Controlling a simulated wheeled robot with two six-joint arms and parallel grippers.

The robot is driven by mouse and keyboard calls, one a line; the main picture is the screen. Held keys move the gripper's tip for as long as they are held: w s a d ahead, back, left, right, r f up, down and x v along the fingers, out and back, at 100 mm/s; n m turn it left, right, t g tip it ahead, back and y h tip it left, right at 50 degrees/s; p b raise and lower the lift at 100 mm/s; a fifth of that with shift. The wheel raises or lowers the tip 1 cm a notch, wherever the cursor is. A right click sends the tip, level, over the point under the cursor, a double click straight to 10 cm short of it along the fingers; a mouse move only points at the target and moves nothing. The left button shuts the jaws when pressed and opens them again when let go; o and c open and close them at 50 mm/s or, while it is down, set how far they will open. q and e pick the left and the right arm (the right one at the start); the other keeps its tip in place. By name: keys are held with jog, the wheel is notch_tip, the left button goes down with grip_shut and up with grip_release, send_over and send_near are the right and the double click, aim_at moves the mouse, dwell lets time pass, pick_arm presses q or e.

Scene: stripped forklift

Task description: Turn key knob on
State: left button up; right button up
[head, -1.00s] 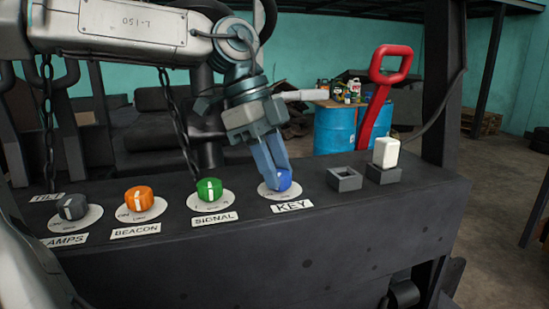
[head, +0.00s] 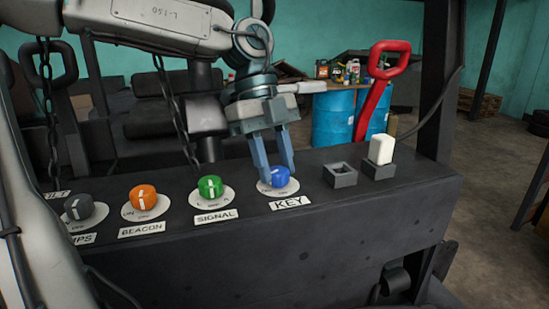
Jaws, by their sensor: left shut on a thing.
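The blue key knob (head: 272,178) sits on a white round dial on the dark panel, above the label KEY (head: 290,202). Its white pointer mark shows, partly covered by the fingers. My left gripper (head: 277,176) reaches down from above and is shut on the key knob, with one blue-grey finger on each side of it. My right gripper is not in the head view.
A green signal knob (head: 210,187), an orange beacon knob (head: 142,198) and a grey lamps knob (head: 79,207) stand left of the key. An empty square socket (head: 339,174) and a white rocker switch (head: 381,150) are to the right. A red lever (head: 374,100) rises behind.

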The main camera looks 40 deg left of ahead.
pick_arm(q)
jog(key=shift+r, duration=0.1)
jog(key=o, duration=1)
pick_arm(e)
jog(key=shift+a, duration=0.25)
pick_arm(q)
jog(key=b+v, duration=0.1)
jog(key=v, duration=0.9)
jog(key=shift+r+b, duration=0.3)
jog(key=shift+b, duration=0.05)
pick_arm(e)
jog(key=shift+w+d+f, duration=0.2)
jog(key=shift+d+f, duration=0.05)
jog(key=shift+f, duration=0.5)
pick_arm(q)
jog(key=shift+a, duration=0.1)
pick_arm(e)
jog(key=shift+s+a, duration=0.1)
